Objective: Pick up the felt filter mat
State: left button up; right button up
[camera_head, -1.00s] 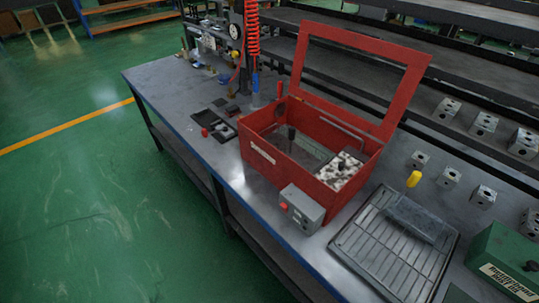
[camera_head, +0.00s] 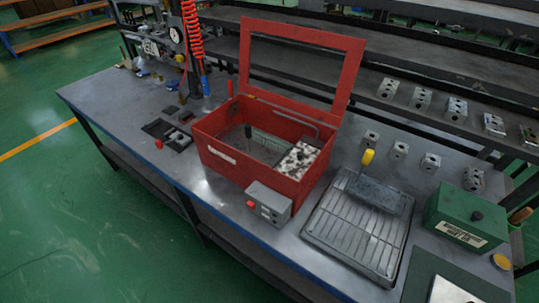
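I cannot tell for sure which thing is the felt filter mat. A speckled black-and-white block-like piece (camera_head: 298,158) sits inside the right end of the open red box (camera_head: 236,160). A flat dark grey slab (camera_head: 382,192) lies at the back of the ribbed metal tray (camera_head: 345,240), right of the box. A pale sheet (camera_head: 452,291) lies on a dark flat mat (camera_head: 418,283) at the lower right, cut by the picture's bottom edge. Neither of my grippers is in view.
The red frame lid (camera_head: 348,75) stands raised behind the box. A grey control box (camera_head: 268,203) is fixed at its front. A green box (camera_head: 465,219) and several metal valve blocks (camera_head: 400,149) stand to the right. The bench's front left is clear.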

aim_at(295, 163)
jog(key=z, duration=0.75)
jog(key=k+j+z, duration=0.15)
jog(key=j+z, duration=0.3)
jog(key=k+j+z, duration=0.2)
jog(key=z, duration=0.25)
jog(key=k+j+z, duration=0.25)
jog(key=z, duration=0.2)
jog(key=k+j+z, duration=0.2)
jog(key=z, duration=0.25)
jog(key=k, duration=0.05)
